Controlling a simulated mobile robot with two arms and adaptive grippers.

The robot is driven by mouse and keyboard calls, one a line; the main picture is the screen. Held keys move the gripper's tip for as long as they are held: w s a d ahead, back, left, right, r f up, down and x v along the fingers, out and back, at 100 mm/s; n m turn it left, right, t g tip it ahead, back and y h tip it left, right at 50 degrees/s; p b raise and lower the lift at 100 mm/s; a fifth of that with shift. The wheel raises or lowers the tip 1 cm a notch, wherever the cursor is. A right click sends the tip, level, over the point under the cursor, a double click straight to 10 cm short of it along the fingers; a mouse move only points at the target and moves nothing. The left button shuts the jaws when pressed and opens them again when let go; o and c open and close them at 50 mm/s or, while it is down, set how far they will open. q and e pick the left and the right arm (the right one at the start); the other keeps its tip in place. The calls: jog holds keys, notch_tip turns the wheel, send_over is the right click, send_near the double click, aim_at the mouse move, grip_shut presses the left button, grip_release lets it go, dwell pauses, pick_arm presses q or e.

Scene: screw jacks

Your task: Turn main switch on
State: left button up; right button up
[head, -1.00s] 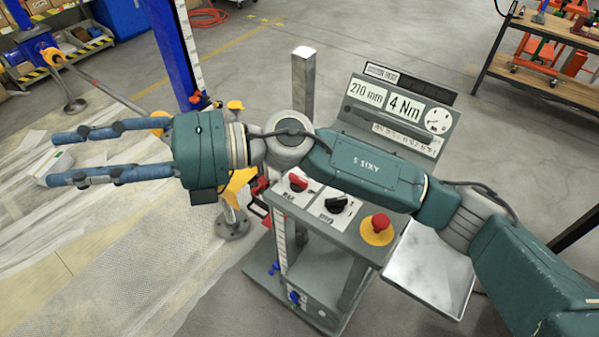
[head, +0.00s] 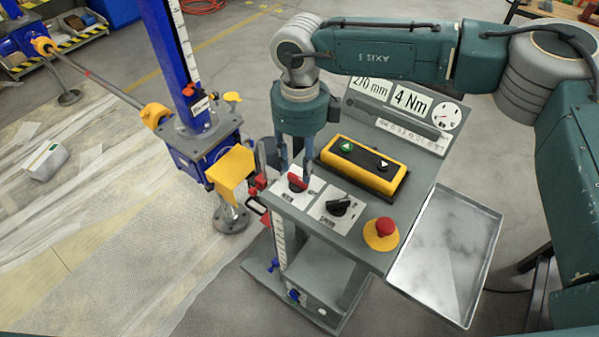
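The red rotary switch (head: 297,182) sits on a white label plate at the left front of the grey control panel (head: 352,236). The plate's lettering is too small to read surely. My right gripper (head: 296,172) points down just behind and above this switch. Its two blue fingers are apart, with a gap between them. Their tips are close to the red knob; I cannot tell whether they touch it. My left gripper is out of view.
A black rotary switch (head: 338,206), a red emergency button (head: 383,229) and a yellow pendant with buttons (head: 362,166) are close by on the panel. A metal tray (head: 446,256) is at the right. The blue screw jack (head: 205,140) stands at the left.

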aim_at(300, 181)
notch_tip(300, 181, down, 4)
jog(key=shift+f+p, duration=0.1)
jog(key=shift+p, duration=0.6)
jog(key=shift+f, duration=0.8)
grip_shut()
